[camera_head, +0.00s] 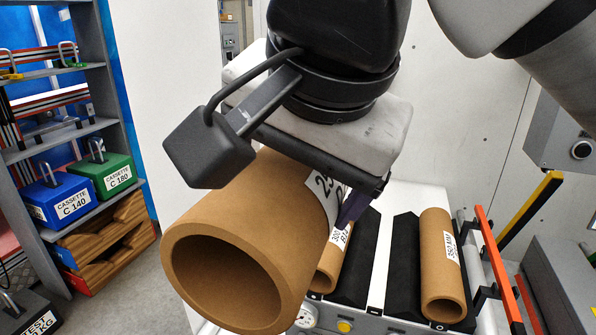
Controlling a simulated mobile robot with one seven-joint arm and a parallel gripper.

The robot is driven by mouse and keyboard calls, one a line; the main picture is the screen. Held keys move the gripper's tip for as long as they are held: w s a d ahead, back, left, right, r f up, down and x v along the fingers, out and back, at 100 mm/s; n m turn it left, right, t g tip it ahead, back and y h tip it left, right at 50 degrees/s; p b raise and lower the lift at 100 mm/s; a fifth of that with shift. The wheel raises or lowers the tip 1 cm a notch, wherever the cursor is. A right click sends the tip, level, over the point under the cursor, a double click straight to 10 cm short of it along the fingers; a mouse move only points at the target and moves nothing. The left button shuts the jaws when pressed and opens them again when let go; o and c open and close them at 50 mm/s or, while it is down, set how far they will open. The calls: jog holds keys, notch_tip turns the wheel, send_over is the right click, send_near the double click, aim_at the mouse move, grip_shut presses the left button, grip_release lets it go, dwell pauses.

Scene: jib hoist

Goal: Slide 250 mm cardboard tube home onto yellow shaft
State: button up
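A large brown cardboard tube (225,240) hangs tilted under my gripper (347,203), its open end toward the camera. Its white label is partly covered; only the start, which looks like "25", can be read. One dark finger lies against the tube's right side; the other finger is hidden. The gripper appears shut on the tube, holding it in front of the white bench.
A tube marked 350 (440,265) lies in a black cradle (405,270) on the bench; another, marked 300 (328,268), is partly behind the held tube. An orange-red bar (493,255) stands between bench and yellow bar. Shelves with cassettes (62,197) stand left.

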jog(key=shift+w+d, duration=0.2)
jog(key=shift+d, duration=0.05)
jog(key=shift+w+d+r+p, duration=0.1)
jog(key=shift+w+d+p, duration=0.2)
jog(key=shift+w, duration=0.8)
jog(key=shift+w+d+f+p, duration=0.1)
jog(key=shift+w+d, duration=0.25)
jog(key=shift+w, duration=0.75)
jog(key=shift+w+d+r+p, duration=0.15)
jog(key=shift+w+d, duration=0.2)
jog(key=shift+w, duration=0.75)
jog(key=shift+w+d+p, duration=0.6)
jog(key=shift+w+d, duration=0.1)
jog(key=shift+w, duration=1.4)
jog(key=shift+w+d+p, duration=0.65)
jog(key=shift+w+d, duration=0.05)
jog(key=shift+w, duration=1.45)
jog(key=shift+w+d+p, duration=0.6)
jog(key=shift+w+d, duration=0.1)
jog(key=shift+w, duration=1.4)
jog(key=shift+w+d, duration=1.2)
jog(key=shift+w, duration=2.6)
jog(key=shift+w+d, duration=1.25)
jog(key=shift+w, duration=2.55)
jog(key=shift+w+d, duration=1.2)
jog(key=shift+w, duration=2.6)
jog(key=shift+w+d, duration=0.25)
jog(key=shift+w, duration=0.6)
jog(key=shift+w+d, duration=0.2)
jog(key=shift+w, duration=0.3)
